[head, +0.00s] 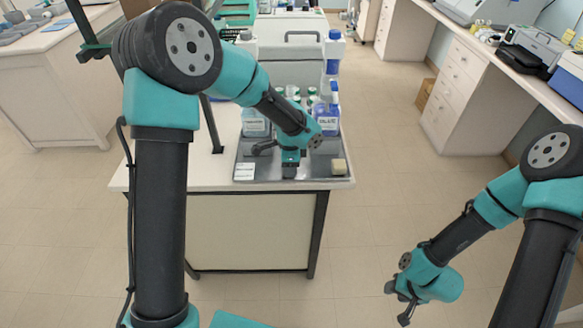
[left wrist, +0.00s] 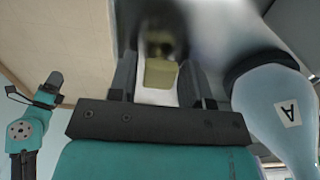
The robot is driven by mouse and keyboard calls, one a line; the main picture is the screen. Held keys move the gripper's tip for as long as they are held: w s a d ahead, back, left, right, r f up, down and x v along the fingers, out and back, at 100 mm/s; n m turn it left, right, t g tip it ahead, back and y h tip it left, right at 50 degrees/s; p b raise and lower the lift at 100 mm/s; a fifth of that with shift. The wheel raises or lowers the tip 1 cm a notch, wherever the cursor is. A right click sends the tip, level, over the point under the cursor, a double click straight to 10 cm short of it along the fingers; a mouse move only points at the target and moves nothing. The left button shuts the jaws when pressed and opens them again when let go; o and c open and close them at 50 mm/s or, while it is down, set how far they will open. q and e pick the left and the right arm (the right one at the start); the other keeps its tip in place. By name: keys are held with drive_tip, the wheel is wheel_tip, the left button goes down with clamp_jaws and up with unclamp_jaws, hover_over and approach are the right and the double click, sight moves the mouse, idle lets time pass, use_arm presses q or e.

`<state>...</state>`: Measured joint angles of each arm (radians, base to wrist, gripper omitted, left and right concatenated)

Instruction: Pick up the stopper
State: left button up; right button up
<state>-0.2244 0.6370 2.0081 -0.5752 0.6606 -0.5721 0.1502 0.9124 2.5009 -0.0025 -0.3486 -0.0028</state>
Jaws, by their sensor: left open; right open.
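My left gripper (head: 291,172) is over the front of a dark metal tray (head: 270,178) on the table. In the left wrist view its two fingers (left wrist: 156,82) are apart. A small yellowish block (left wrist: 160,73), which may be the stopper, shows between and beyond the fingers; whether it touches them I cannot tell. A dark blurred shape lies just behind it. No clear stopper can be picked out in the head view, where my arm covers part of the tray. My right gripper (head: 398,302) is open and empty, low over the floor at the right.
A blue-labelled bottle (head: 328,118) and a clear bottle (head: 256,127) stand on the tray behind my left gripper. A large pale vessel marked A (left wrist: 275,110) is close on the right in the wrist view.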

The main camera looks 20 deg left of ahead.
idle(0.4)
use_arm(q)
drive_tip(key=c, duration=0.7)
drive_tip(key=shift+r, duration=0.1)
drive_tip(key=shift+r, duration=1.7)
drive_tip(key=s+d, duration=0.1)
drive_tip(key=s, duration=0.4)
drive_tip(key=s+d+r, duration=0.1)
drive_tip(key=s+d, duration=0.1)
drive_tip(key=s, duration=0.3)
drive_tip(key=s+d, duration=0.1)
drive_tip(key=s, duration=0.4)
drive_tip(key=shift+s+d+r, duration=0.2)
drive_tip(key=shift+d+r, duration=0.05)
